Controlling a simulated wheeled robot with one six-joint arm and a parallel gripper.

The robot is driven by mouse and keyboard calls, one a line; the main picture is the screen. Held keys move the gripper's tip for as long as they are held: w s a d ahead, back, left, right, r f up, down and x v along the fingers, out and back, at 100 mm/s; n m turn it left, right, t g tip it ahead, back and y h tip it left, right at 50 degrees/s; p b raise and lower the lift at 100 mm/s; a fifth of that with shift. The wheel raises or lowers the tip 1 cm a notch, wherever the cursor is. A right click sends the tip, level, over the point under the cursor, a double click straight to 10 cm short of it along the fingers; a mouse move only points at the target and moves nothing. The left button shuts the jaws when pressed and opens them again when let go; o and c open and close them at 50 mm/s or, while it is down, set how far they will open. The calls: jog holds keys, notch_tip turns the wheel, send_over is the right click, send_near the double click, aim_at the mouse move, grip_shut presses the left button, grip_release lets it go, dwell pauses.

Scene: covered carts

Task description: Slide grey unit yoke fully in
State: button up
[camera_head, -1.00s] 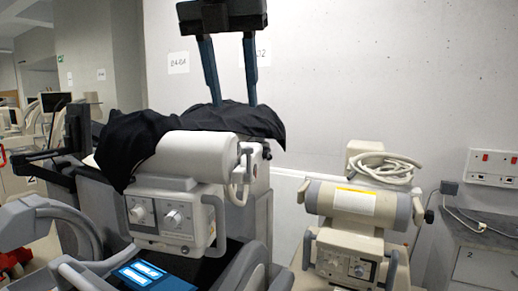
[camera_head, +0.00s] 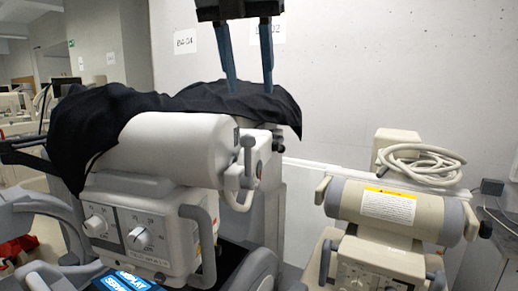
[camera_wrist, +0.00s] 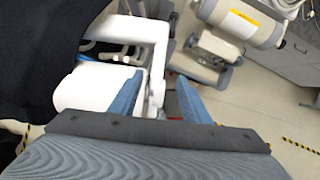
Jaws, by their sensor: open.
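The grey-white unit (camera_head: 165,148) stands left of centre in the head view, with a rounded housing, a knob panel (camera_head: 128,238) and a looped side handle (camera_head: 202,240). A black cloth (camera_head: 95,118) covers its back and top. A pale bracket (camera_head: 247,165) is at the housing's right end; I cannot tell if this is the yoke or how far in it sits. My gripper (camera_head: 249,90) is open and empty, pointing down over the cloth's right part. In the wrist view a white bent frame (camera_wrist: 150,30) and white housing (camera_wrist: 85,88) lie below and left of my open gripper (camera_wrist: 159,80).
A beige unit (camera_head: 345,200) with a coiled hose (camera_head: 420,165) stands to the right; it also shows in the wrist view (camera_wrist: 235,18). A pale wall (camera_head: 380,70) is behind. A grey cabinet (camera_head: 485,265) is at the far right. Open floor (camera_wrist: 255,100) shows right of my gripper.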

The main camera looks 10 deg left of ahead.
jog(key=b, duration=0.6)
send_over(257, 140)
jog(key=s, duration=0.3)
jog(key=f, duration=0.6)
jog(key=shift+w+a+f, duration=0.1)
jog(key=shift+a+f, duration=0.1)
jog(key=shift+f, duration=0.2)
jog(key=shift+p+x, duration=0.7)
jog(key=shift+x, duration=3.2)
jog(key=shift+c, duration=0.3)
grip_shut()
